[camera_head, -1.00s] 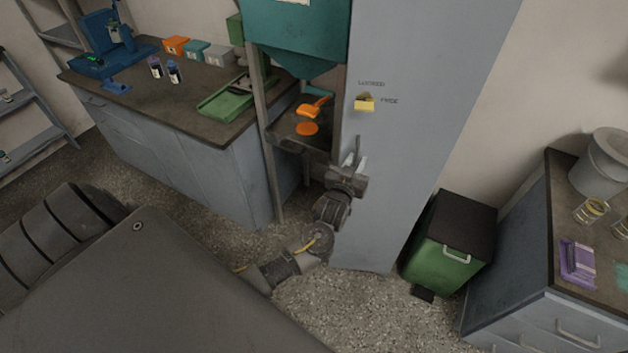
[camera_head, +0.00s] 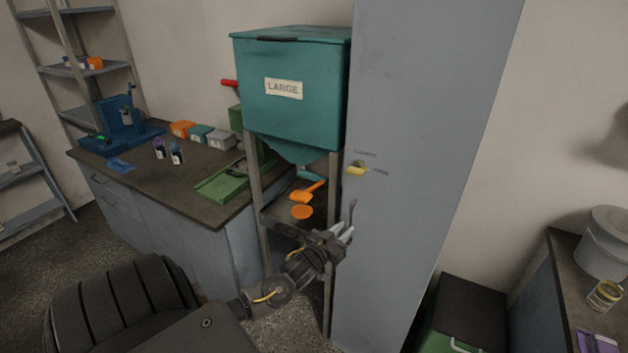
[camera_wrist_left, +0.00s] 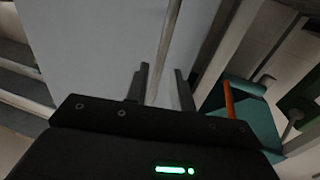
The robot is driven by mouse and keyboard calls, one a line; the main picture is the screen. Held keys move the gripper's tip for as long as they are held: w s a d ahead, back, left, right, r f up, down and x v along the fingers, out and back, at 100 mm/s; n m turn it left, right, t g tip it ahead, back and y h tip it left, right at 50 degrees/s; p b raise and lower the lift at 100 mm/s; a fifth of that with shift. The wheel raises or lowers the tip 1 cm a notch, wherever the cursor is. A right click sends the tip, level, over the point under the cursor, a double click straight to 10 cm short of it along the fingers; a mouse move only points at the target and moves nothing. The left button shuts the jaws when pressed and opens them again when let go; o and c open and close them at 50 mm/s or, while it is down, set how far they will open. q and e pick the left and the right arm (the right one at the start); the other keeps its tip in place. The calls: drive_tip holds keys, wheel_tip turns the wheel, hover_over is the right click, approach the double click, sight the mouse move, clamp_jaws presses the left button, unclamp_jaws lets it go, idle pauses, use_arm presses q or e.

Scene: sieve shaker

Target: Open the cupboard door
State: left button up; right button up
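The cupboard is a tall grey-blue cabinet (camera_head: 415,150), and its door looks shut. A thin upright handle (camera_head: 352,212) is near the front's left edge. Above it are a small yellow latch (camera_head: 356,169) and faint lettering, with "FREE" beside the latch. My left gripper (camera_head: 343,234) is at the handle's lower part. In the left wrist view my left gripper (camera_wrist_left: 160,86) has its two dark fingers apart, with a thin pale bar between them. I cannot tell whether they touch it. My right gripper is out of view.
A teal hopper marked LARGE (camera_head: 290,95) stands on a metal frame left of the cupboard, with an orange scoop (camera_head: 308,192) below. A dark-topped bench (camera_head: 130,180) is further left. A green bin (camera_head: 465,315) and another bench (camera_head: 565,280) are on the right.

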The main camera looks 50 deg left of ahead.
use_arm(q)
drive_tip(key=s+d+b, duration=0.1)
drive_tip(key=s+b, duration=0.1)
drive_tip(key=s, duration=0.6)
drive_tip(key=s+f+g, duration=0.3)
drive_tip(key=f, duration=1)
drive_tip(key=s+f+m+g, duration=0.1)
drive_tip(key=s+f+g, duration=0.2)
drive_tip(key=f, duration=1.1)
drive_tip(key=shift+s+d+f+b, duration=0.25)
drive_tip(key=shift+s+f+b, duration=0.05)
drive_tip(key=shift+s, duration=0.05)
